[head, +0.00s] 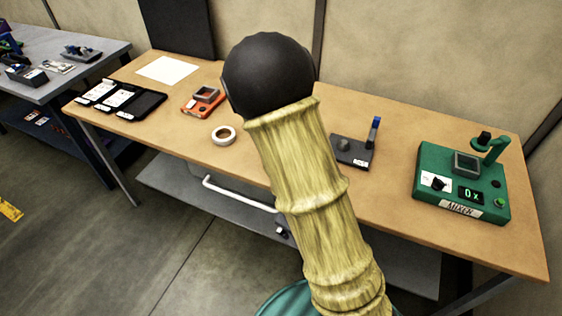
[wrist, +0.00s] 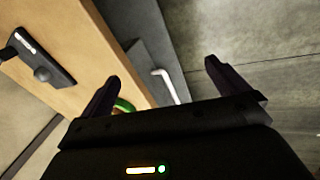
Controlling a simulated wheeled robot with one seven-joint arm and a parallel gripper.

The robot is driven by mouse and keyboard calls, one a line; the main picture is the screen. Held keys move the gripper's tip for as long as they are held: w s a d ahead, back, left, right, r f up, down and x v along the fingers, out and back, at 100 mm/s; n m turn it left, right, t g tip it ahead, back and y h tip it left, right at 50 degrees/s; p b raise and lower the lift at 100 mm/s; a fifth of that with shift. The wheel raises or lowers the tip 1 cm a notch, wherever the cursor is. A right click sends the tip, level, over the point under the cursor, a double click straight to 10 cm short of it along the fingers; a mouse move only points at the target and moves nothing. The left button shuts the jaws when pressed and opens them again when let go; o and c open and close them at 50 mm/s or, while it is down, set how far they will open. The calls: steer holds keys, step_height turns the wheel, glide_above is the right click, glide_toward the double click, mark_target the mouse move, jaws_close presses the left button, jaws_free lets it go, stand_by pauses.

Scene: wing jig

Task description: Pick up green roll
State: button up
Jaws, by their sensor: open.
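A green roll (wrist: 124,104) shows in part in the wrist view, on the wooden table near its edge. In the head view no green roll shows; my arm covers the middle of the table. The roll is beside the left finger in the picture, not centred between the two; I cannot tell the height gap. In the head view my gripper is hidden behind my arm.
The wooden table (head: 400,195) also holds a pale tape roll (head: 223,135), an orange device (head: 204,100), a black device with a blue-tipped post (head: 352,151), and a green mixer (head: 462,187). A grey shelf with a white handle (head: 238,194) is below the front edge.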

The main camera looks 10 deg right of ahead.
steer(key=w+a+n+t+p, duration=0.1)
steer(key=w+n+t, duration=0.3)
steer(key=n, duration=0.8)
steer(key=w+a+r+n+t+h+p, duration=0.1)
steer(key=w+n+t, duration=0.3)
steer(key=n, duration=0.8)
steer(key=shift+w+a+r+t+p, duration=0.2)
steer(key=shift+w+t+p, duration=0.2)
steer(key=shift+t, duration=0.6)
steer(key=shift+f, duration=0.1)
steer(key=x, duration=1.1)
steer(key=shift+w+d+f, duration=0.1)
steer(key=shift+w+d, duration=0.15)
steer(key=shift+w, duration=0.1)
steer(key=shift+w+f, duration=0.15)
